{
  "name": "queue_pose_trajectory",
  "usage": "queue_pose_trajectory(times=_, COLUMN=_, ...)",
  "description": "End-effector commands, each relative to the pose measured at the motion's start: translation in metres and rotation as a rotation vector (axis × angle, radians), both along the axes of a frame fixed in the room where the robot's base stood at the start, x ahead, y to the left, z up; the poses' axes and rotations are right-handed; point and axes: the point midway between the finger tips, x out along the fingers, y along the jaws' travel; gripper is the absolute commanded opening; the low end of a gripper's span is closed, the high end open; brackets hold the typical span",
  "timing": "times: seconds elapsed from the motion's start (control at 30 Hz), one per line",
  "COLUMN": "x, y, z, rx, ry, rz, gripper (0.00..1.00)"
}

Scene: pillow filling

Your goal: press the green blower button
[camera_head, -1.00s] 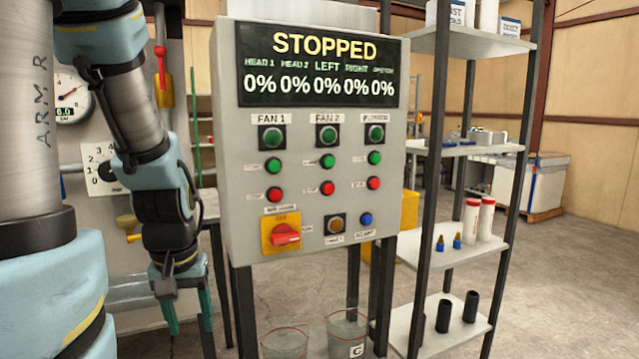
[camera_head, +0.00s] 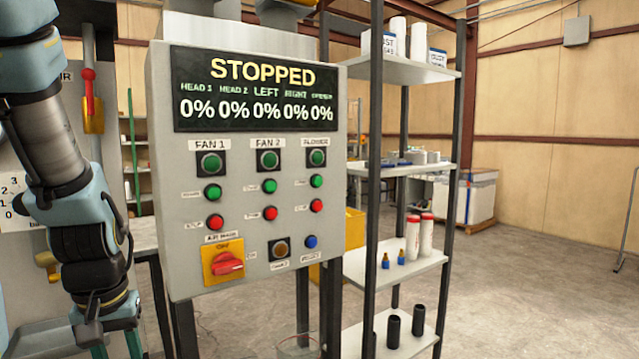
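The grey control panel (camera_head: 165,240) stands left of centre, its display reading STOPPED with 0% in every column. The right column is labelled BLOWER (camera_head: 316,141), in blurred letters. Below the label are a green round lamp or button in a black square (camera_head: 317,157), a smaller green button (camera_head: 316,181) and a red button (camera_head: 316,205). My gripper (camera_head: 117,347) hangs at the lower left, pointing down, left of the panel and touching none of its buttons. Its two green fingers are apart with nothing seen between them; their tips are cut off by the frame's bottom edge.
The panel also has FAN 1 and FAN 2 columns and a red rotary switch (camera_head: 227,264) on a yellow plate. A dark-posted shelf (camera_head: 400,270) with bottles and black cylinders stands close to the panel's right. A clear container (camera_head: 297,347) sits below. Open floor lies to the right.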

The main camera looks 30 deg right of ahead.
Motion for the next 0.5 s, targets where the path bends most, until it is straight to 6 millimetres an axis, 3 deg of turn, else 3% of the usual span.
queue_pose_trajectory(times=0.07, x=0.0, y=0.0, z=0.0, rx=0.0, ry=0.0, rz=0.0, gripper=0.33)
queue_pose_trajectory(times=0.33, x=0.0, y=0.0, z=0.0, rx=0.0, ry=0.0, rz=0.0, gripper=0.02)
queue_pose_trajectory(times=0.5, x=0.0, y=0.0, z=0.0, rx=0.0, ry=0.0, rz=0.0, gripper=0.0)
